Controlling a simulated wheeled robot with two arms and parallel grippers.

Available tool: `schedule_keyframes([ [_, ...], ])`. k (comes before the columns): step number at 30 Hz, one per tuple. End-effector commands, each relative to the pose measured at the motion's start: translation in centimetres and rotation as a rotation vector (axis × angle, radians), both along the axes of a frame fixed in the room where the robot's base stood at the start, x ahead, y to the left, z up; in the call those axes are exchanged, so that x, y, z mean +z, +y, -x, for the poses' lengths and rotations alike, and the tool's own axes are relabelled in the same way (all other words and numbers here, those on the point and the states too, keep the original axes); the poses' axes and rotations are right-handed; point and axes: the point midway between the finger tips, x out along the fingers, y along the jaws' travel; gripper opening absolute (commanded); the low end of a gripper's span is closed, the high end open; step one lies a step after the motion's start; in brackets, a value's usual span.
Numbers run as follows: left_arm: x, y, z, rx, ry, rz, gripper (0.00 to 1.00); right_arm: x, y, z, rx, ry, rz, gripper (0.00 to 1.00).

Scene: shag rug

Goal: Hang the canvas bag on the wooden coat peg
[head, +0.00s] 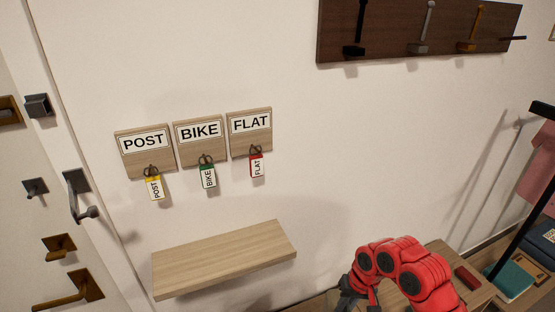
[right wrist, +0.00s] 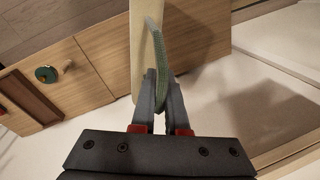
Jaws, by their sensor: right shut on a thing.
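In the right wrist view my right gripper (right wrist: 161,82) is shut on a green strap (right wrist: 161,45), which looks like the handle of the canvas bag. A pale beige strip (right wrist: 137,45) beside the strap looks like the bag seen edge-on; most of the bag is hidden. In the head view my right gripper (head: 354,293) is at the bottom edge, below the wall rack, and the bag does not show. The dark rack (head: 390,40) at top right carries a black hook (head: 355,47), a grey hook (head: 423,40) and an orange-brown peg (head: 471,35), which may be the wooden one.
A wooden wall shelf (head: 225,260) juts out left of my right arm. Tagged keys hang on POST, BIKE and FLAT plaques (head: 199,132). Several metal hooks and handles line the far left. A black pole (head: 515,235) stands at right. The wall below the rack is clear.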

Motion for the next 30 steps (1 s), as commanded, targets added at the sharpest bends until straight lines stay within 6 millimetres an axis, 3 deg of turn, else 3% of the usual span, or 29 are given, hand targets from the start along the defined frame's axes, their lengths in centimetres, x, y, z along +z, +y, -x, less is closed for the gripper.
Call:
schedule_keyframes([
  [8,-0.1,0.0,0.0,0.000,0.000,0.000,0.50,0.1,0.1,0.4,0.025,-0.001,-0.002,0.00],
  [14,0.2,0.0,0.0,0.000,0.000,0.000,0.50,0.1,0.1,-0.4,-0.018,-0.001,-0.005,0.00],
  [20,0.8,0.0,0.0,0.000,0.000,0.000,0.50,-0.1,-0.3,-3.2,-0.189,-0.002,-0.008,0.00],
  [30,2.3,0.0,0.0,0.000,0.000,0.000,0.50,-1.0,-0.6,-8.9,-0.628,0.000,-0.011,0.00],
])
